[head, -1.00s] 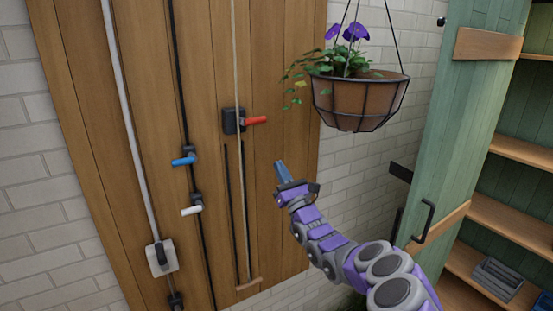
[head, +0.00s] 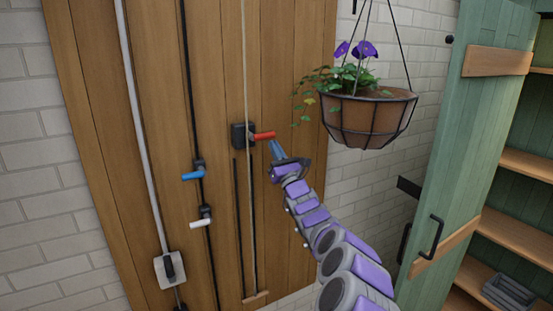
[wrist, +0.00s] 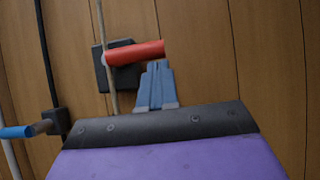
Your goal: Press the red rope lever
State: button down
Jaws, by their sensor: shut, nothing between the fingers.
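The red rope lever (head: 264,135) sticks out to the right from a dark block (head: 238,136) on the wooden panel, with a pale rope running past it. It also shows in the wrist view (wrist: 136,52), nearly level. My gripper (head: 273,145) is shut and empty, with its blue fingertips just below the lever's outer end. In the wrist view the fingertips (wrist: 158,68) are close under the lever's right part; I cannot tell whether they touch it.
A blue lever (head: 192,176) and a white lever (head: 201,222) sit lower left on the panel. A hanging flower basket (head: 369,118) is to the right of my gripper. An open green door (head: 440,150) and shelves stand farther right.

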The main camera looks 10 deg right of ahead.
jog(key=shift+w, duration=0.15)
jog(key=shift+d+r+n+g+y, duration=0.1)
jog(key=shift+r+n+g+y, duration=0.1)
jog(key=shift+n+y, duration=0.3)
jog(key=shift+d+r+n+g+y, duration=0.1)
jog(key=shift+r+n+g+y, duration=0.15)
jog(key=shift+n, duration=0.35)
jog(key=n+g+y, duration=0.1)
jog(key=n, duration=0.1)
jog(key=r+n+g+y, duration=0.1)
jog(key=n+y, duration=0.1)
jog(key=n, duration=0.1)
jog(key=r+n+g+y, duration=0.1)
jog(key=n, duration=0.1)
jog(key=shift+w+d+r+p, duration=0.15)
jog(key=shift+d+r+p, duration=0.05)
jog(key=shift+d+p, duration=0.2)
notch_tip(320, 180, up, 6)
jog(key=n+g+y+p, duration=0.2)
jog(key=n+g+y, duration=0.15)
jog(key=n, duration=0.25)
send_over(276, 135)
jog(key=s+a, duration=0.2)
jog(key=shift+s+d+h, duration=0.1)
jog(key=shift+d+h, duration=0.05)
jog(key=shift+h, duration=0.35)
